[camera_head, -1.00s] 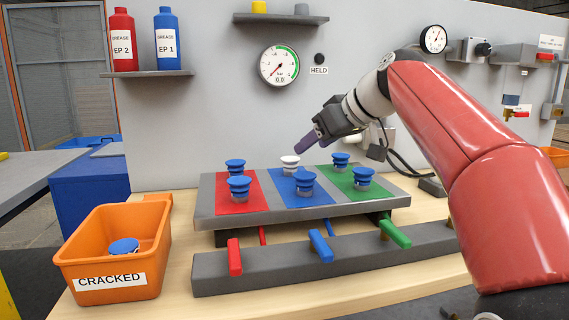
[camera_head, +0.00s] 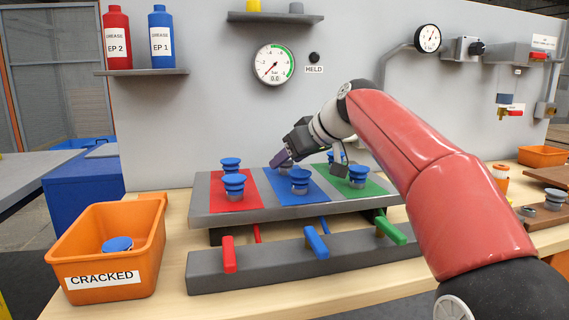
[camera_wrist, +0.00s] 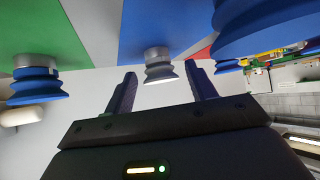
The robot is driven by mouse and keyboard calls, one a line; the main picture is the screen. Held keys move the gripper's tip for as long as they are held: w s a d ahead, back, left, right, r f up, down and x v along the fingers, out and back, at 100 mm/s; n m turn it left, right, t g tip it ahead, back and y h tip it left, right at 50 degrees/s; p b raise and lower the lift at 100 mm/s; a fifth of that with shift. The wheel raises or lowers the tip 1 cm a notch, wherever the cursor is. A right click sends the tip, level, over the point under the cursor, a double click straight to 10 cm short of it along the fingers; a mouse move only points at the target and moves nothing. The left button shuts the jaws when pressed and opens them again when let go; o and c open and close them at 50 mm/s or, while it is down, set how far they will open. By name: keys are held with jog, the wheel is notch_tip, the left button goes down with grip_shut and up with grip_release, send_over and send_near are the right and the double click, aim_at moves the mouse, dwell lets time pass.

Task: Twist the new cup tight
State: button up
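The new cup is the pale grey bellows cup (camera_wrist: 158,70) on the blue panel (camera_head: 311,198). In the wrist view it shows beyond and between the two fingertips, with a small gap to each. My gripper (camera_wrist: 160,80) is open and empty, its dark fingers pointing at the cup. In the head view my gripper (camera_head: 280,160) hangs over the back of the blue panel and hides most of that cup. A blue cup (camera_head: 300,180) stands at the front of the same panel.
Blue cups stand on the red panel (camera_head: 245,203) and green panel (camera_head: 375,188). In the wrist view, a blue cup (camera_wrist: 265,28) is close at upper right. An orange CRACKED bin (camera_head: 75,240) holds a blue cup (camera_head: 117,244). Coloured levers (camera_head: 317,245) stick out in front.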

jog(key=c, duration=0.8)
jog(key=shift+c, duration=0.3)
jog(key=shift+s+a+r+m+t+h, duration=0.1)
jog(key=shift+s+a+m+t+h, duration=0.15)
jog(key=shift+m+t+h, duration=0.55)
jog(key=shift+a+m+h+p, duration=0.1)
jog(key=shift+m+h+p, duration=0.25)
jog(key=shift+m, duration=0.35)
jog(key=shift+m+t+h, duration=0.4)
jog(key=shift+m+h, duration=0.05)
jog(key=shift+m, duration=0.25)
jog(key=shift+p, duration=0.35)
